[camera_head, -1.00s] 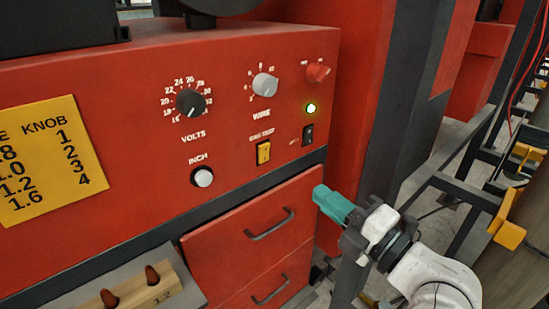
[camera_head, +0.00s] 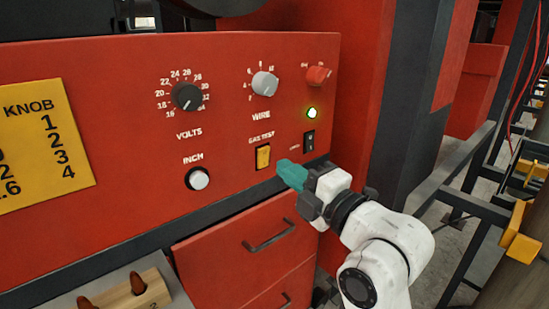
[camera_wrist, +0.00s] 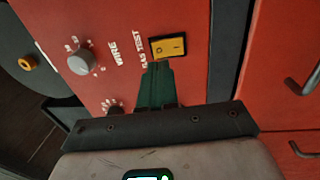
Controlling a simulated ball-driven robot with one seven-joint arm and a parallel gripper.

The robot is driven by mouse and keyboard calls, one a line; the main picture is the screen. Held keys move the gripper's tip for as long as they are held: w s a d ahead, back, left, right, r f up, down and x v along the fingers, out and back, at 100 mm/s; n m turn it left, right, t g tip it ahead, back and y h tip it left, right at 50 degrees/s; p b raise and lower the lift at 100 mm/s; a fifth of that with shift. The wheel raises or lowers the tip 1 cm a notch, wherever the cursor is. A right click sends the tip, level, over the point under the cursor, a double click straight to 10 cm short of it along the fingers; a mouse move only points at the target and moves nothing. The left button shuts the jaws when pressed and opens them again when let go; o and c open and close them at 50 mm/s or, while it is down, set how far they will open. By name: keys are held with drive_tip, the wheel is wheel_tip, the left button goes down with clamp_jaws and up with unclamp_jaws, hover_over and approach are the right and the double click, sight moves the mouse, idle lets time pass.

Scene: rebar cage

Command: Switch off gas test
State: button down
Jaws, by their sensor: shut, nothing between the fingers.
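The yellow gas test rocker switch (camera_head: 263,157) sits on the red front panel (camera_head: 120,120), under the printed words GAS TEST. It also shows in the wrist view (camera_wrist: 168,47), just beyond my fingertips. My gripper (camera_head: 281,168) has teal fingers shut with nothing between them. In the head view the tips are close to the right and a little below the switch. In the wrist view the fingers (camera_wrist: 157,72) point at the switch's lower edge. I cannot tell whether they touch it.
A drawer handle (camera_head: 268,236) juts out below.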

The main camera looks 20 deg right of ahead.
sight(264, 153)
drive_tip(key=p+x, duration=0.1)
drive_tip(key=x, duration=0.2)
drive_tip(key=shift+w+a+r, duration=0.1)
drive_tip(key=shift+w, duration=0.25)
drive_tip(key=shift+w+a, duration=0.15)
drive_tip(key=shift+w, duration=0.25)
drive_tip(key=shift+w, duration=0.1)
